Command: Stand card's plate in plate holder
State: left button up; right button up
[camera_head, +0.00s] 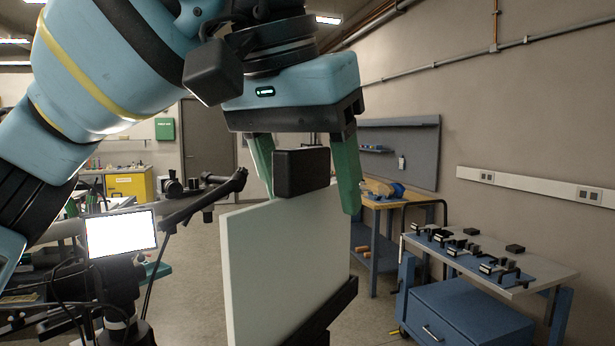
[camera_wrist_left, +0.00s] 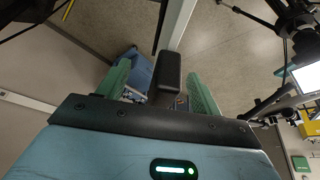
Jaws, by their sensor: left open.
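A pale plate (camera_head: 285,265) stands upright in the middle of the head view. A black block (camera_head: 302,172) sits at its top edge; the block also shows in the wrist view (camera_wrist_left: 168,75). My left gripper (camera_head: 308,196), with green fingers, is over the plate's top. The fingers are open, one on each side of the black block, with a gap on both sides. A dark bar (camera_head: 335,308) runs along the plate's lower edge and may be the plate holder; how the plate sits in it is cut off by the frame. My right gripper is not in view.
A bench with several small black fixtures (camera_head: 470,248) and a blue drawer cabinet (camera_head: 460,315) stand at the right. A wooden-topped workbench (camera_head: 385,200) is behind. A bright screen (camera_head: 122,233) and a dark jointed arm (camera_head: 205,200) are left of the plate.

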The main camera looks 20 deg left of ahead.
aim_at(300, 148)
pick_arm(q)
jog(key=shift+r, duration=0.15)
jog(key=shift+v, duration=2.4)
jog(key=shift+s, duration=0.1)
jog(key=v, duration=0.7)
jog(key=shift+r, duration=0.3)
jog(key=shift+a, duration=0.15)
